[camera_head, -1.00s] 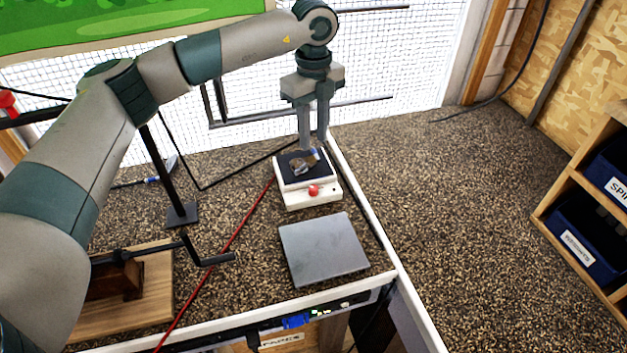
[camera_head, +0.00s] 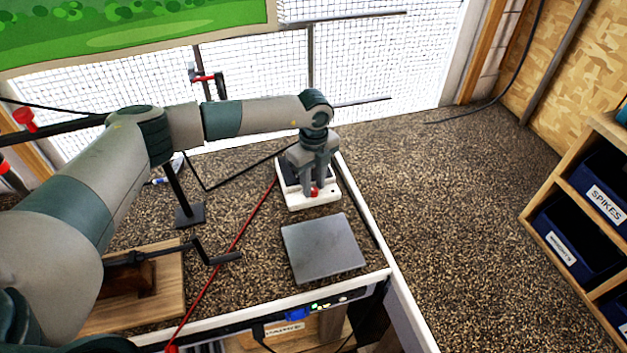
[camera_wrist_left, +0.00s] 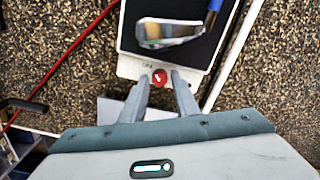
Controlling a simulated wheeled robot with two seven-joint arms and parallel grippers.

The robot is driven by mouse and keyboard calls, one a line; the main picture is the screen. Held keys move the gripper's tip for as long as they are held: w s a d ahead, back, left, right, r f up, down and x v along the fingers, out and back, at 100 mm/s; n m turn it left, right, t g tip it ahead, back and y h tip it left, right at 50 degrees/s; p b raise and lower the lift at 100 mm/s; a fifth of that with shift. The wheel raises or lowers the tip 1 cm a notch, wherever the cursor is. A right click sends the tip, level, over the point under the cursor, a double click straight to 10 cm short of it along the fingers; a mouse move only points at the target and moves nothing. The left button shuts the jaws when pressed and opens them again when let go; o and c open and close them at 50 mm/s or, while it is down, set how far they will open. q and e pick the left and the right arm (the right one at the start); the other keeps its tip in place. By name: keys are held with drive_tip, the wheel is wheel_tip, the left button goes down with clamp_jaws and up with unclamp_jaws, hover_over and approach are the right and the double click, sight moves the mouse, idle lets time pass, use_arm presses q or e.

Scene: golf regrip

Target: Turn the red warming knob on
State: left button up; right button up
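The red warming knob (camera_head: 315,192) is on the front of the white warmer (camera_head: 299,202). In the left wrist view the knob (camera_wrist_left: 160,77) has a pale mark on its face and sits between the tips of my left gripper (camera_wrist_left: 161,82). The two fingers stand apart, one on each side of the knob, with no clear contact visible. In the head view my left gripper (camera_head: 313,188) points down at the warmer's front and hides part of it. My right gripper is not in view.
A club head (camera_wrist_left: 168,33) and a blue-ended piece (camera_wrist_left: 212,14) lie on the warmer's black pad (camera_wrist_left: 190,52). A grey plate (camera_head: 323,248) lies in front of the warmer. A red cord (camera_head: 232,250) runs to its left, and a black stand (camera_head: 190,214) stands further left.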

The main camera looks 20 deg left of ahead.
use_arm(q)
drive_tip(key=shift+f, duration=0.25)
drive_tip(key=shift+c, duration=0.7)
clamp_jaws()
drive_tip(key=shift+f+m+b, duration=0.15)
drive_tip(key=shift+m+b, duration=0.45)
drive_tip(key=shift+b, duration=0.5)
drive_tip(key=m+b, duration=0.6)
drive_tip(key=b, duration=0.2)
drive_tip(key=shift+f+b, duration=0.1)
drive_tip(key=shift+b, duration=0.25)
drive_tip(key=shift+r+m+b, duration=0.25)
drive_tip(key=shift+m+b, duration=0.55)
drive_tip(key=shift+b, duration=0.1)
drive_tip(key=shift+o, duration=0.7)
unclamp_jaws()
